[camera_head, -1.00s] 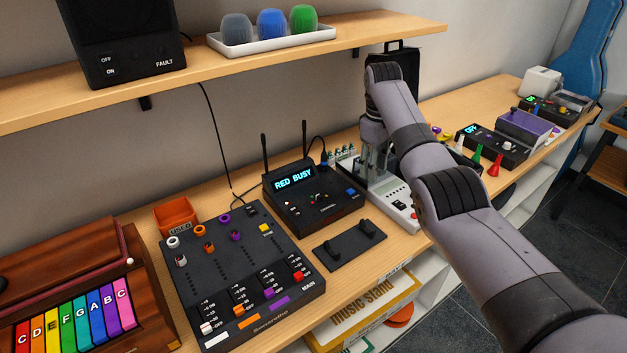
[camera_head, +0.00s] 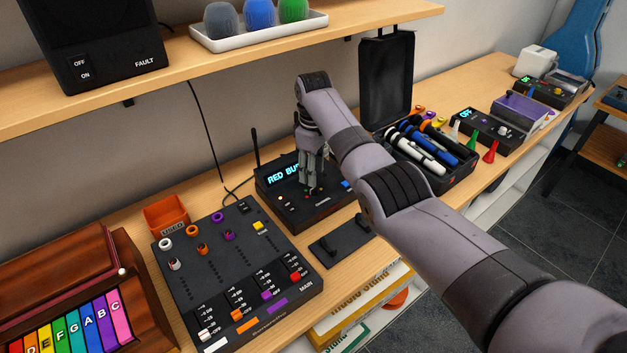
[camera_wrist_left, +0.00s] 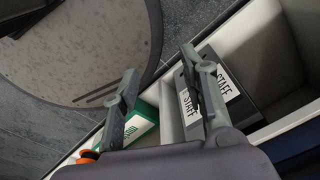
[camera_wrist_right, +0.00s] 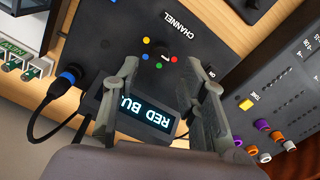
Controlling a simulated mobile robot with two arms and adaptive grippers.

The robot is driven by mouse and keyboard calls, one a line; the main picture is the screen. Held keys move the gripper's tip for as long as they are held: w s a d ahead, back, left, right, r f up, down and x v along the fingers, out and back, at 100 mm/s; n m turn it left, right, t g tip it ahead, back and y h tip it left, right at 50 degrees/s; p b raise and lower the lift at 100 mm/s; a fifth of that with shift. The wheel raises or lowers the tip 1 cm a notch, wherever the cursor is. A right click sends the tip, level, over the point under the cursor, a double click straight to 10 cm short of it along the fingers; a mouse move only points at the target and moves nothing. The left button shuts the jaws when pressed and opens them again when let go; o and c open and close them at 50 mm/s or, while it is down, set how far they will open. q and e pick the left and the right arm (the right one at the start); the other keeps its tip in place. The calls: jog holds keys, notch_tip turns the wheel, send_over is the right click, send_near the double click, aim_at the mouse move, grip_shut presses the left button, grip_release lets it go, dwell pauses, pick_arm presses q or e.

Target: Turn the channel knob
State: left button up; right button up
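The black receiver box (camera_head: 330,209) stands on the bench, its blue display reading RED BUSY and partly hidden by my right gripper in the head view. In the right wrist view its dark channel knob (camera_wrist_right: 159,54) sits among coloured dots, below the CHANNEL label (camera_wrist_right: 177,42). My right gripper (camera_wrist_right: 166,76) is open and empty, pointing down above the receiver with the knob visible beyond and between its fingertips. I cannot tell its exact height or any contact. My left gripper (camera_wrist_left: 160,64) is open and empty over a shelf, outside the head view.
A mixer (camera_head: 200,275) stands left of the receiver, with a black cradle (camera_head: 342,241) in front. An open case of microphones (camera_head: 440,170) lies to the right. The receiver's antenna (camera_head: 254,148) rises behind it, and a shelf (camera_head: 350,24) runs above.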

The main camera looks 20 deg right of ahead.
aim_at(314, 190)
notch_tip(314, 190, down, 4)
jog(key=shift+s+f, duration=0.1)
jog(key=shift+s, duration=0.05)
jog(key=shift+f, duration=0.5)
pick_arm(q)
jog(key=shift+w, duration=0.65)
jog(key=shift+s, duration=0.2)
pick_arm(e)
jog(key=shift+c, duration=0.4)
grip_shut()
